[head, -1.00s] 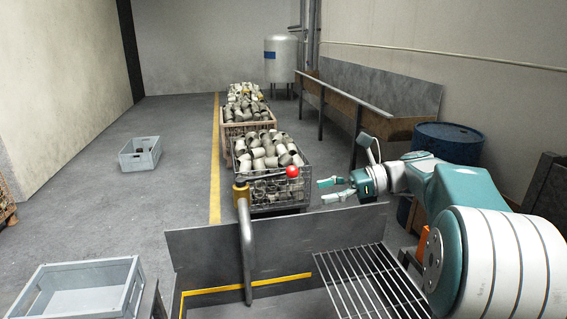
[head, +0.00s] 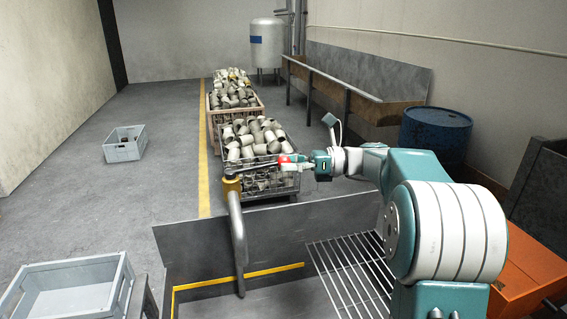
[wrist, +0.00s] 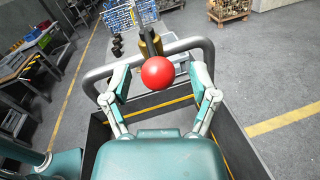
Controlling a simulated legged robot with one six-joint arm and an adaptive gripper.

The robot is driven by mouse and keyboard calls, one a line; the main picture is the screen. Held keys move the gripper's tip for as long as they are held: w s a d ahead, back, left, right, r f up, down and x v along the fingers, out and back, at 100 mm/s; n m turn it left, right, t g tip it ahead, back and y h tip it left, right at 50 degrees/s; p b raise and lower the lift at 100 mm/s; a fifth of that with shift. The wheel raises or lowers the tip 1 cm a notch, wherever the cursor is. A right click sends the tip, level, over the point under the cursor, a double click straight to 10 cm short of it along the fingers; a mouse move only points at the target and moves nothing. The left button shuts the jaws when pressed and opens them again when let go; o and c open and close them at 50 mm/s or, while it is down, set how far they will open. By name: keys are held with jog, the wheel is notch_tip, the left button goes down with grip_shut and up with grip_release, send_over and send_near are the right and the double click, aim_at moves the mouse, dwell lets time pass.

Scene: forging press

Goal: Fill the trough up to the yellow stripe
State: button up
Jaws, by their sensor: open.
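The steel trough (head: 270,236) stands in front of me, with a yellow stripe (head: 240,273) along its inner wall. I cannot make out any water level in it. A bent grey spout pipe (head: 238,235) with a brass valve (head: 230,186) rises at its far wall. A lever with a red ball knob (head: 287,159) reaches right from the valve. My gripper (head: 290,164) is open at the knob. In the wrist view the red knob (wrist: 157,72) shows between the spread fingers, and I cannot tell whether they touch it.
A slotted grate (head: 350,270) lies at the trough's right. Wire baskets of metal parts (head: 255,135) stand behind the valve. A blue drum (head: 435,135) and an orange box (head: 520,275) are on the right. A grey crate (head: 75,285) is at front left.

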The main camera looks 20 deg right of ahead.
jog(key=shift+a, duration=0.4)
jog(key=shift+d, duration=0.1)
grip_shut()
